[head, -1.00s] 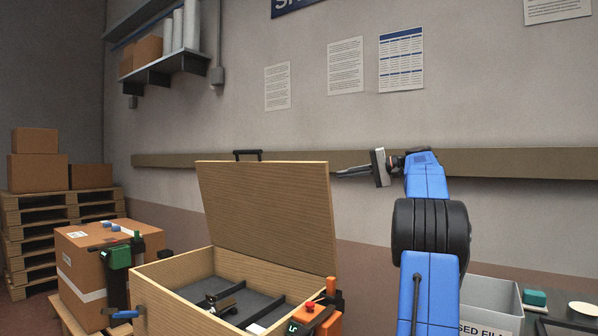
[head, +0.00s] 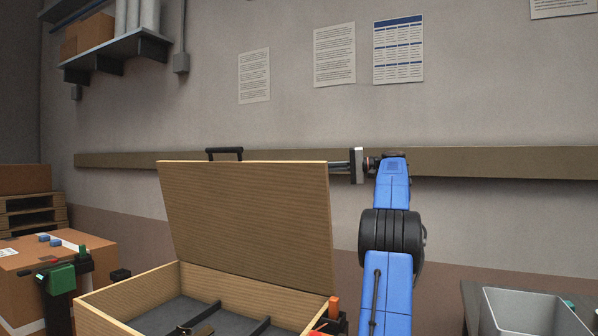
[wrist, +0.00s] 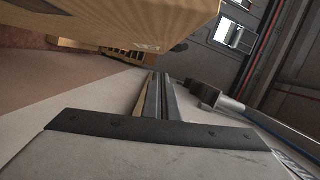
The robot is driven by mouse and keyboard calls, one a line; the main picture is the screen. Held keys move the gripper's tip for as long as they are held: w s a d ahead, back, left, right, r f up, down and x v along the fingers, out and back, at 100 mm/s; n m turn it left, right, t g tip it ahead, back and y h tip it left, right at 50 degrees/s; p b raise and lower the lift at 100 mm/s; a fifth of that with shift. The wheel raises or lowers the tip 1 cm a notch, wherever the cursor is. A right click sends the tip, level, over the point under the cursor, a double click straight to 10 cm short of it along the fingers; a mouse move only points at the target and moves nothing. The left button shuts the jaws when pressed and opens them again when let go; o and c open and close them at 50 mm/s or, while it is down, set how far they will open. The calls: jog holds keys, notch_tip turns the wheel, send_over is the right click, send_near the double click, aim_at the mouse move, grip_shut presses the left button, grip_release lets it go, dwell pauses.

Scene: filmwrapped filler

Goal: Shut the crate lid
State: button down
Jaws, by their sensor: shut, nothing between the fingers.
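The wooden crate (head: 110,313) stands open at the lower middle of the head view. Its lid (head: 245,215) is raised and leans back a little, with a black handle (head: 224,153) on its top edge. My gripper (head: 338,166) is shut and empty, at the lid's upper right edge. Its fingertips are partly hidden behind the lid in the head view; I cannot tell whether they touch it. In the wrist view the shut fingers (wrist: 157,95) point away below a wooden panel, likely the lid (wrist: 120,22).
Inside the crate are dark dividers (head: 205,311) and a small item. A cardboard box (head: 95,262) with a green tool stands left. A grey bin (head: 535,315) is at the lower right. The wall with posters lies behind.

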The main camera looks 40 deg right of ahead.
aim_at(294, 171)
jog(key=shift+w+a+f, duration=0.2)
jog(key=shift+w+a, duration=0.9)
jog(key=shift+a, duration=0.45)
jog(key=shift+w+a+f, duration=0.25)
jog(key=shift+w+a, duration=0.85)
jog(key=shift+a, duration=0.4)
jog(key=shift+w+a+f, duration=0.2)
jog(key=shift+w+a, duration=0.9)
jog(key=shift+a, duration=0.45)
